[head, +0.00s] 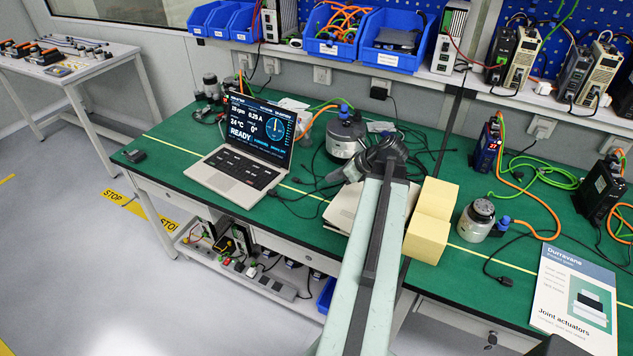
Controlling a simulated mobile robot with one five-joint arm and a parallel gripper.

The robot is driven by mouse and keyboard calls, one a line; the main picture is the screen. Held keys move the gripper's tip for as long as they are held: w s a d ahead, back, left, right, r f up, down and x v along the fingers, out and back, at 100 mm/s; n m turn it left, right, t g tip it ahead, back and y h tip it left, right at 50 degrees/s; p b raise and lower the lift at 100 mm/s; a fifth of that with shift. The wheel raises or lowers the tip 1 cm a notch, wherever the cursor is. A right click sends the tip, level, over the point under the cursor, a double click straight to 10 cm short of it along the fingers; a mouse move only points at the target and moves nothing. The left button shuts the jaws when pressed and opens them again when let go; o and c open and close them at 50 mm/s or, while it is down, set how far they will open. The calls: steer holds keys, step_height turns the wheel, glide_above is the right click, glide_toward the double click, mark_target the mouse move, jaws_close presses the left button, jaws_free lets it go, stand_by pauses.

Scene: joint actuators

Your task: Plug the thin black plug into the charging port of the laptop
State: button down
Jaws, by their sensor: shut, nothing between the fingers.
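The open laptop (236,165) stands on the green bench mat at the left, its screen lit with "READY". Its charging port is too small to make out. Thin black cables (300,192) lie on the mat just right of the laptop, one with an end close to its right edge; I cannot tell whether it touches. Another black plug (504,281) on a cable lies at the right, near the bench front. My gripper (333,176) is over the mat between the laptop and the yellow blocks, partly hidden by my wrist. It is shut and empty.
A pale box or book (343,207) lies below my gripper, partly behind my arm. Yellow blocks (430,222) stand right of my arm. A round actuator (345,135) is behind my gripper, another (476,220) at the right. A leaflet (574,295) is at the front right.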

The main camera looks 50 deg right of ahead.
mark_target(299, 183)
steer(key=b+x, duration=0.3)
steer(key=x, duration=0.2)
steer(key=b+x, duration=0.3)
steer(key=x, duration=0.1)
steer(key=shift+f, duration=0.5)
steer(key=w, duration=0.1)
steer(key=w+r, duration=0.1)
steer(key=shift+w+a, duration=0.25)
steer(key=shift+w, duration=0.1)
steer(key=shift+w+a, duration=0.15)
steer(key=shift+w, duration=0.45)
